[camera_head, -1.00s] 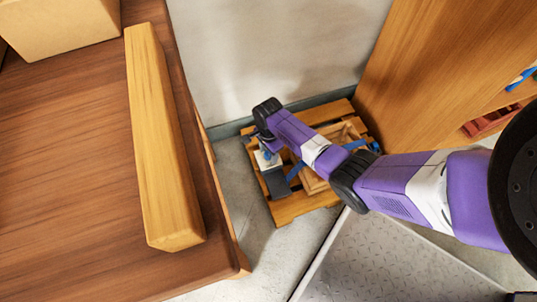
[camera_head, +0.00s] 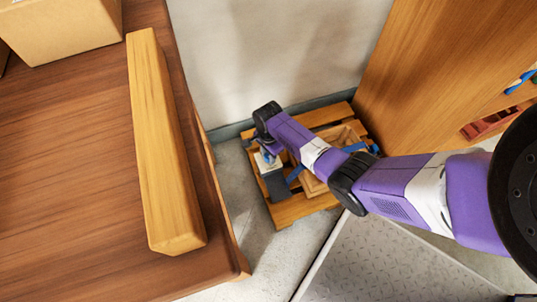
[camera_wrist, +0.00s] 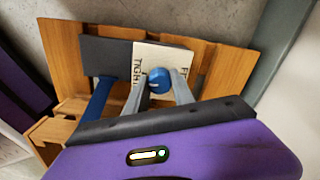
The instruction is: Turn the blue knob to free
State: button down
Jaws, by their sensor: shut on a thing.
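The blue knob (camera_wrist: 160,79) stands on a pale plate (camera_wrist: 150,60) with the lettering "TIGHT" on its left and a partly hidden word starting "FR" on its right. My gripper (camera_wrist: 160,84) is shut on the knob, one grey finger on each side of it in the wrist view. A thin pointer mark on the knob cannot be read clearly. In the head view the knob (camera_head: 267,156) shows small beneath my wrist, and the plate (camera_head: 263,165) is partly covered by my arm.
The plate sits by a dark grey panel (camera_wrist: 105,56) on a wooden pallet (camera_head: 300,207), with a blue strap (camera_wrist: 98,103) and a wooden crate (camera_head: 316,186). A wall stands behind, a cabinet (camera_head: 430,60) right, a table (camera_head: 60,180) with a long beam (camera_head: 165,150) left.

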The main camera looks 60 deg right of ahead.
jog(key=n+p, duration=0.2)
jog(key=n, duration=0.2)
jog(key=shift+a+n, duration=0.1)
jog(key=shift+n, duration=0.3)
jog(key=n+p, duration=0.1)
jog(key=n, duration=0.3)
jog(key=n+p, duration=0.1)
jog(key=n, duration=0.8)
jog(key=shift+n, duration=0.3)
jog(key=n, duration=0.4)
jog(key=shift+w+p, duration=0.1)
jog(key=shift+p, duration=0.3)
jog(key=n, duration=0.8)
jog(key=shift+n, duration=2.3)
